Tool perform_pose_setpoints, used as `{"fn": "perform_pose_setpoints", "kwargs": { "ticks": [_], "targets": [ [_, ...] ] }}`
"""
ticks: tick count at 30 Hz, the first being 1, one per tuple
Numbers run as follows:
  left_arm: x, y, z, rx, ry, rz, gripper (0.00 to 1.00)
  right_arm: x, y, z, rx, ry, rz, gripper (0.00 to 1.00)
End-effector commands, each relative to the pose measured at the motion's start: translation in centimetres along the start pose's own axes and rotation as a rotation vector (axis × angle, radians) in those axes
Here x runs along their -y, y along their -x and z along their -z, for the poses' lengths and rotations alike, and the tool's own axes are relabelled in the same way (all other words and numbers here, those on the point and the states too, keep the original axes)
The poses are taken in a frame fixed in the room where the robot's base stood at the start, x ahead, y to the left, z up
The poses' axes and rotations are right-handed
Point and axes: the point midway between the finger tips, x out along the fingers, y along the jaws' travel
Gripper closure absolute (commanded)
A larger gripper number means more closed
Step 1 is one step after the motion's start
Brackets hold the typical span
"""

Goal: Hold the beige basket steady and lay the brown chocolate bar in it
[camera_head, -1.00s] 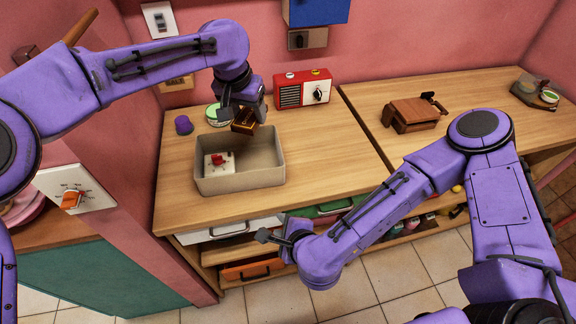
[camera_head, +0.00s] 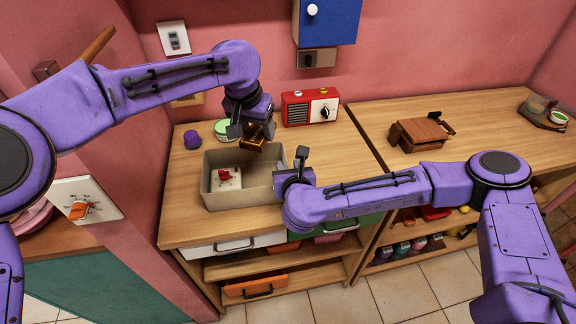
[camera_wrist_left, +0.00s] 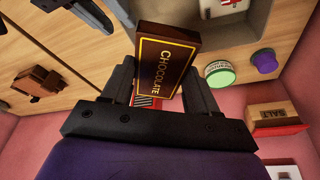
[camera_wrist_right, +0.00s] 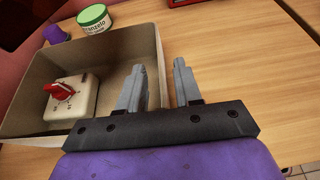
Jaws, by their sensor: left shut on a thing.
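The brown chocolate bar (camera_head: 253,143) is in my left gripper (camera_head: 247,133), which is shut on it and holds it above the back of the beige basket (camera_head: 242,199). In the left wrist view the bar (camera_wrist_left: 167,62) shows its "CHOCOLATE" lettering and sits tilted between the fingers. The basket stands on the wooden counter and also shows in the right wrist view (camera_wrist_right: 150,50). My right gripper (camera_wrist_right: 159,85) is open at the basket's right wall, one finger over the inside and the other outside. I cannot tell whether either finger touches the wall.
A white timer with a red knob (camera_head: 227,177) lies in the basket's left part; its right part is clear. Behind stand a purple cup (camera_head: 192,139), a green-lidded tin (camera_head: 225,129) and a red radio (camera_head: 310,108). A brown wooden object (camera_head: 421,134) is on the right counter.

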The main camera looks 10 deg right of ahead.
Motion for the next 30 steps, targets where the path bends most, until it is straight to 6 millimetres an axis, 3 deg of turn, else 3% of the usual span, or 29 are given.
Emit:
{"fn": "perform_pose_setpoints", "kwargs": {
  "ticks": [6, 13, 14, 17, 22, 30],
  "targets": [
    [0.0, 0.0, 0.0, -0.001, 0.000, 0.000, 0.75, 0.0, -1.9, 0.0, -0.001, 0.001, -0.001, 0.66],
    [0.0, 0.0, 0.0, -0.001, 0.000, 0.000, 0.75, 0.0, -2.0, 0.0, -0.001, 0.001, -0.001, 0.66],
    [0.0, 0.0, 0.0, -0.001, 0.000, 0.000, 0.75, 0.0, -2.0, 0.0, -0.001, 0.001, -0.001, 0.69],
    [0.0, 0.0, 0.0, -0.001, 0.000, 0.000, 0.75, 0.0, -2.0, 0.0, -0.001, 0.001, -0.001, 1.00],
    [0.0, -0.1, 0.0, 0.000, -0.004, -0.001, 0.75, 0.0, -2.0, 0.0, -0.001, 0.002, -0.001, 1.00],
    [0.1, -5.2, -1.8, 0.006, -0.228, -0.077, 0.75, 0.0, -2.0, 0.0, -0.001, 0.002, -0.001, 1.00]
  ]
}}
